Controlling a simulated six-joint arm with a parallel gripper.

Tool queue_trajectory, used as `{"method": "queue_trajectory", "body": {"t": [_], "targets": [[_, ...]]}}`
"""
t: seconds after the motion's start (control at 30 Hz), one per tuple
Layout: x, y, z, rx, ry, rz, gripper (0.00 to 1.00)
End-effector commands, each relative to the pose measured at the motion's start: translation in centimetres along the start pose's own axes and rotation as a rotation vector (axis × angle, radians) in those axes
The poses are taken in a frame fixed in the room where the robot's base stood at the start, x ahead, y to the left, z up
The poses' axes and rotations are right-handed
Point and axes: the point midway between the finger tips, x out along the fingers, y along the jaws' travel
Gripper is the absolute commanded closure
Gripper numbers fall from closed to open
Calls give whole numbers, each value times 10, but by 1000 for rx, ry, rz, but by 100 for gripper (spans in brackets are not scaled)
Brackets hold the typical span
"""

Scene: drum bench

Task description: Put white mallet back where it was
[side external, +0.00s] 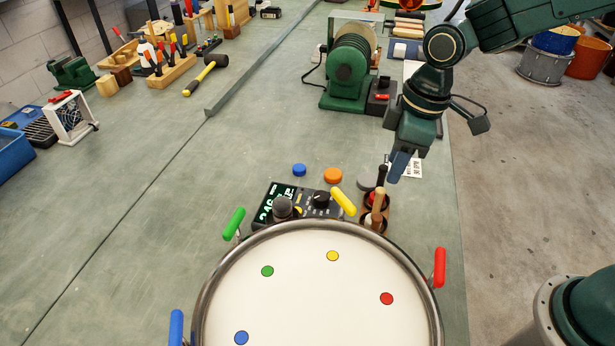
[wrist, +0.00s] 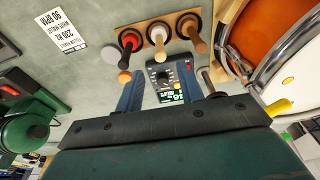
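Several handles stand in a wooden holder beside the drum (side external: 318,290); in the wrist view the holder (wrist: 146,27) carries three mallets in a row. My gripper (side external: 398,168) is above and behind the holder, pointing down. Its blue fingers (wrist: 160,92) are apart, with nothing visible between them.
A control box (side external: 320,203) with a lit screen and a dark round-headed thing (side external: 282,207) stand by the drum's rim. Orange (side external: 333,175), blue (side external: 299,169) and grey (side external: 367,180) discs lie nearby. A printed card (wrist: 61,34) lies flat. A green grinder (side external: 348,75) stands behind.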

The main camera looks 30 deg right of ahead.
Motion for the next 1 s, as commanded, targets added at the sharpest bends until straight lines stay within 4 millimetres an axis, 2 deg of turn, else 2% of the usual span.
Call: {"method": "queue_trajectory", "body": {"t": [0.47, 0.63, 0.77, 1.0], "targets": [[0, 0, 0, 1, 1, 1, 62], [-6, 1, 4, 17, 8, 7, 62], [-19, 3, 13, 55, 25, 23, 62], [-59, 5, 46, 183, 77, 71, 62]]}}
